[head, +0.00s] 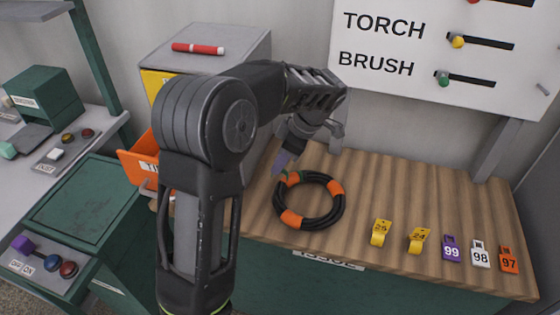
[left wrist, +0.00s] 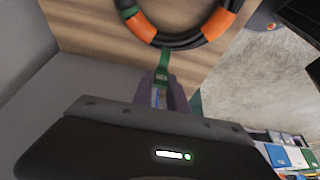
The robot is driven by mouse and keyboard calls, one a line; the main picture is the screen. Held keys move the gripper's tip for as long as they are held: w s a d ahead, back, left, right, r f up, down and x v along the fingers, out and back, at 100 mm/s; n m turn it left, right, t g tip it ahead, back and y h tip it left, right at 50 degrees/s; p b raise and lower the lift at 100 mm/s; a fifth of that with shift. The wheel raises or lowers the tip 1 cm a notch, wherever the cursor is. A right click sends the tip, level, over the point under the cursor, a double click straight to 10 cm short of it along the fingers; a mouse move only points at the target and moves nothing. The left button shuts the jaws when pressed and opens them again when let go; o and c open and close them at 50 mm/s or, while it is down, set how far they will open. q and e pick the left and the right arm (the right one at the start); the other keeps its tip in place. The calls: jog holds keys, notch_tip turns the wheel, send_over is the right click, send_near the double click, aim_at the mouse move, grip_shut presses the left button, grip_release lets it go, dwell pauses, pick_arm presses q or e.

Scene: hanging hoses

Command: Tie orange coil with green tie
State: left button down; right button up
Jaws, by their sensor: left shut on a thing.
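The orange coil (head: 291,219) is a ring of black hose with orange bands, lying flat on the wooden bench top. In the left wrist view the coil (left wrist: 218,25) shows only in part, at the top. The green tie (left wrist: 163,62) runs from the coil's edge to my left gripper (left wrist: 165,97), whose purple-grey fingers are shut on its end. In the head view my left gripper (head: 282,162) is at the coil's far left edge, with a bit of green beside it. Whether the tie passes fully around the hose is hidden. My right gripper is not in view.
Yellow tags (head: 380,233), a purple tag (head: 451,248), a white tag (head: 480,254) and an orange tag (head: 508,260) stand right of the coil. A grey cabinet (head: 235,50) with an open orange drawer (head: 137,165) stands left. A sign board (head: 400,90) hangs behind.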

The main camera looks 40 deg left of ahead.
aim_at(280, 188)
pick_arm(q)
jog(key=shift+f+b, duration=1.4)
jog(key=shift+f, duration=0.3)
jog(key=shift+f+b, duration=0.2)
jog(key=shift+b, duration=0.1)
jog(key=shift+f+b, duration=0.8)
jog(key=shift+f, duration=0.2)
jog(key=shift+f+b, duration=0.5)
jog(key=shift+f, duration=0.1)
dwell(0.6)
jog(key=c, duration=1.2)
grip_release()
jog(key=shift+c, duration=0.2)
